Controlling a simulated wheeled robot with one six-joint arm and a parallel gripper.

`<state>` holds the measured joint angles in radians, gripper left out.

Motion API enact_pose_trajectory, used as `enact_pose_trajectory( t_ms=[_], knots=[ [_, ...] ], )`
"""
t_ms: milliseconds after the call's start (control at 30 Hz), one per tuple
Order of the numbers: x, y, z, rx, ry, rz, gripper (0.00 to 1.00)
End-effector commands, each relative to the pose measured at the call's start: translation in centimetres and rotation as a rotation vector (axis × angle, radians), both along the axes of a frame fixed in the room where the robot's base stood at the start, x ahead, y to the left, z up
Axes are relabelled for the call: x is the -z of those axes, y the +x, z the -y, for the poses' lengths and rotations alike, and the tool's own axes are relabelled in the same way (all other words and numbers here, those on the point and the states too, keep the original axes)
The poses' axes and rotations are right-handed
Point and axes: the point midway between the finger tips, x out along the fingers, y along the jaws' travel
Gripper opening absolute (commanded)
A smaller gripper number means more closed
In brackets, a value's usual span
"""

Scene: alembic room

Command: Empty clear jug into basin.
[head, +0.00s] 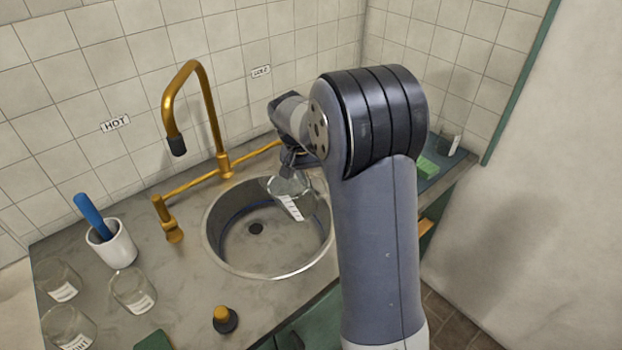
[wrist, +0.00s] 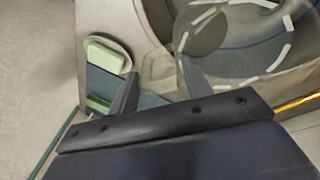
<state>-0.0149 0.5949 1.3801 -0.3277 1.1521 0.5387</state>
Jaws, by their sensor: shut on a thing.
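The clear jug (head: 289,187) has a white label and is held tilted over the right part of the round metal basin (head: 226,257). My gripper (head: 291,160) is shut on the jug near the basin's far right rim. In the wrist view the clear jug (wrist: 205,35) shows in front of the two fingers of my gripper (wrist: 158,88), with the basin (wrist: 270,85) behind it. Whether any liquid is left in the jug cannot be told. The basin shows a dark drain and no clear pool of liquid.
A brass tap (head: 207,95) arches over the basin's back left. A green sponge (head: 427,168) lies on the right counter.

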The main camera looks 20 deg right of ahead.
Motion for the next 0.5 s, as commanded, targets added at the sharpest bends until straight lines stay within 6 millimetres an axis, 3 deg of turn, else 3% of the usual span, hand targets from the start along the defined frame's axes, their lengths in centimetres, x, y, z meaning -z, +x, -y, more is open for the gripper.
enact_pose_trajectory(
  t_ms=[267, 500],
  knots=[
    [-0.4, 0.1, 0.0, -0.001, -0.007, 0.007, 0.0],
    [-1.7, 0.1, -0.2, -0.005, -0.154, 0.026, 0.0]
  ],
)
